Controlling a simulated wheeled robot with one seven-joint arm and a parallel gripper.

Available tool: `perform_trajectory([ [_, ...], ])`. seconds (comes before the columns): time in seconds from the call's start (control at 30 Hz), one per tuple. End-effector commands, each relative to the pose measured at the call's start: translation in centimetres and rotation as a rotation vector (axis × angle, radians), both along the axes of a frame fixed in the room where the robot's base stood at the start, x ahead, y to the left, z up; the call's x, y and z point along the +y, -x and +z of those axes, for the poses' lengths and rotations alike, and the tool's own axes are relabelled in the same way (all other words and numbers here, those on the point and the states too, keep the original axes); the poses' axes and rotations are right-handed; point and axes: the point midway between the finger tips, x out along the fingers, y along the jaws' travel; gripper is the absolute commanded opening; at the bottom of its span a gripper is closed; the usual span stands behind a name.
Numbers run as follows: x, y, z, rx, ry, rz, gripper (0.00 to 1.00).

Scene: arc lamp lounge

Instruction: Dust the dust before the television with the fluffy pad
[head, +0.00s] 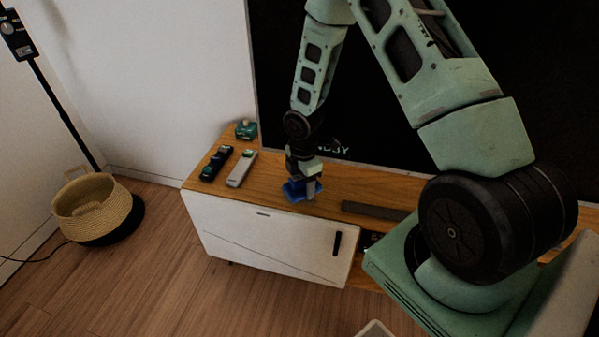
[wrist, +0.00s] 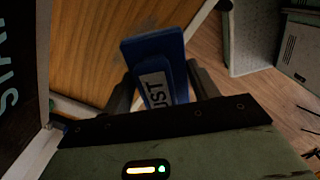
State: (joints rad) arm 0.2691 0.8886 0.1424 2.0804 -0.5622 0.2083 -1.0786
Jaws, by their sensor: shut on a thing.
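My gripper (head: 305,186) is over the wooden top of the television cabinet (head: 330,185), in front of the black television (head: 370,90). It is shut on a blue pad (head: 294,190) with a label partly reading "UST". In the wrist view the pad (wrist: 155,48) sits between the two dark fingers of my gripper (wrist: 160,85). The pad is low at the cabinet top, but I cannot tell whether it touches. A few faint pale specks (wrist: 146,24) show on the wood beyond the pad; I cannot tell for sure that they are dust.
A black remote (head: 216,163), a pale remote (head: 241,168) and a teal object (head: 246,130) are at the cabinet's left end. A dark bar (head: 375,211) lies right of the pad. A woven basket (head: 92,207) stands on the floor at left.

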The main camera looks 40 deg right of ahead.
Motion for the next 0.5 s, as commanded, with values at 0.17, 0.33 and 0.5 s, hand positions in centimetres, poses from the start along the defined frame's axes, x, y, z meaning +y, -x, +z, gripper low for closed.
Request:
perform_trajectory([
  [0.17, 0.0, 0.0, -1.4, 0.0, 0.0, -0.002, 0.41],
  [0.33, 0.0, 0.0, -3.1, 0.0, 0.0, -0.003, 0.41],
  [0.5, 0.0, 0.0, -4.9, 0.0, 0.0, -0.004, 0.41],
])
